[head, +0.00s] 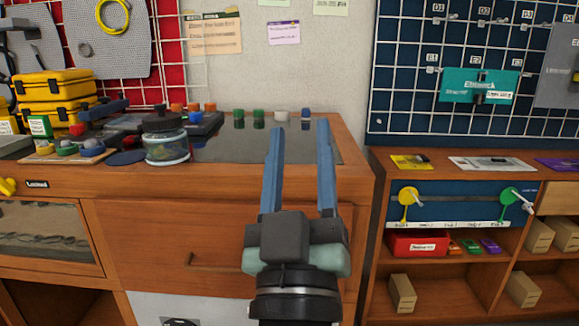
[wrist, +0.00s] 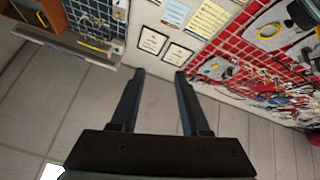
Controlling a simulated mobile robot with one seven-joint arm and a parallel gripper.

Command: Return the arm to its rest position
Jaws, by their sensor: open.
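My gripper (head: 300,128) is raised in front of the wooden bench in the head view. Its two blue fingers point up, stand apart and hold nothing. The wrist view also shows my gripper (wrist: 160,76) open and empty, with wall panels and pale tiles beyond it. In the head view the fingertips overlap the dark mat (head: 225,147) on the bench top; I cannot tell how far apart they are in depth.
A glass jar (head: 167,143) stands on the bench left of my gripper. Yellow cases (head: 55,95) are stacked at the far left. Several small coloured knobs line the mat's back edge. A wooden shelf unit (head: 395,230) stands at the right, below a blue grid panel (head: 415,90).

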